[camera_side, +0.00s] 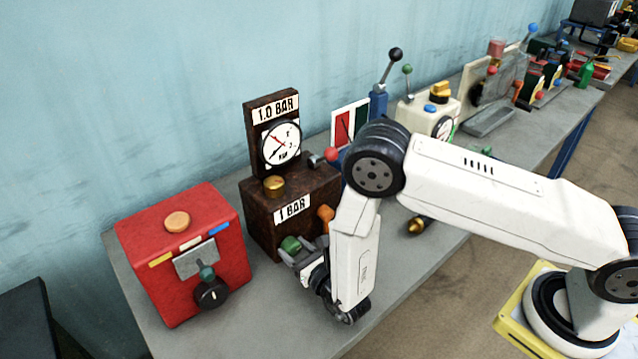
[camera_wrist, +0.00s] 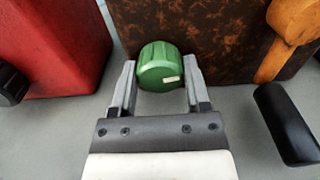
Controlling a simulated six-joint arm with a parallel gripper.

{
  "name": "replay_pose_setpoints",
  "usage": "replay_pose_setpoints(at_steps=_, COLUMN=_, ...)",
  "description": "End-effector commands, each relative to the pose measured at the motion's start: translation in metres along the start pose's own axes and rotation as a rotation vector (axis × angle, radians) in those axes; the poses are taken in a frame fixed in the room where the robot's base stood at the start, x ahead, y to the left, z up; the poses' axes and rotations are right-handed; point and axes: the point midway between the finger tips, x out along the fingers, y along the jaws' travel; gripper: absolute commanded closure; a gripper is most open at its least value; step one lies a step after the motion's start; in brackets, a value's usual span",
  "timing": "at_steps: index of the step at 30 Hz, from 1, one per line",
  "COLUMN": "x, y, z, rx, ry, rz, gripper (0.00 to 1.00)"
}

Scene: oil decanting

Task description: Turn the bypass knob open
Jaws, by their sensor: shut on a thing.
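A green ribbed knob with a pale pointer mark sits low on the front of a brown mottled box (camera_side: 262,212) labelled 1 BAR. In the wrist view the knob (camera_wrist: 160,66) is between the two grey fingers of my gripper (camera_wrist: 160,82), one finger at each side. The pale mark points to the right. In the side view my gripper (camera_side: 291,251) is at the knob (camera_side: 290,243), low in front of the box. The gripper is shut on the knob. Which knob is the bypass is not labelled in view.
A red box (camera_side: 180,250) with a black knob (camera_side: 211,292) stands to the left. An orange handle (camera_side: 325,213) is close on the right of my gripper. A black bar (camera_wrist: 288,122) lies at right in the wrist view.

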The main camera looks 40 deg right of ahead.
Motion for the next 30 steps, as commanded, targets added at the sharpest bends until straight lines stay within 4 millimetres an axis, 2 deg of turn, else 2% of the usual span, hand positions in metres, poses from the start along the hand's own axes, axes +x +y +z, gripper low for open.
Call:
replay_pose_setpoints(at_steps=10, x=-0.0005, y=-0.0001, z=-0.0003, rx=0.193, ry=0.001, rz=0.0, gripper=0.98)
replay_pose_setpoints(at_steps=21, x=-0.0007, y=0.0, z=-0.0004, rx=0.22, ry=0.001, rz=0.0, gripper=0.98)
replay_pose_setpoints(at_steps=22, x=-0.0007, y=0.0, z=-0.0004, rx=0.22, ry=0.001, rz=0.0, gripper=0.33)
replay_pose_setpoints(at_steps=24, x=-0.0007, y=-0.0001, z=-0.0004, rx=0.219, ry=0.001, rz=0.0, gripper=0.11)
replay_pose_setpoints(at_steps=25, x=-0.0006, y=0.0, z=-0.0004, rx=0.219, ry=0.001, rz=0.0, gripper=0.04)
replay_pose_setpoints(at_steps=30, x=-0.0004, y=0.0, z=-0.0003, rx=0.219, ry=0.001, rz=0.0, gripper=0.04)
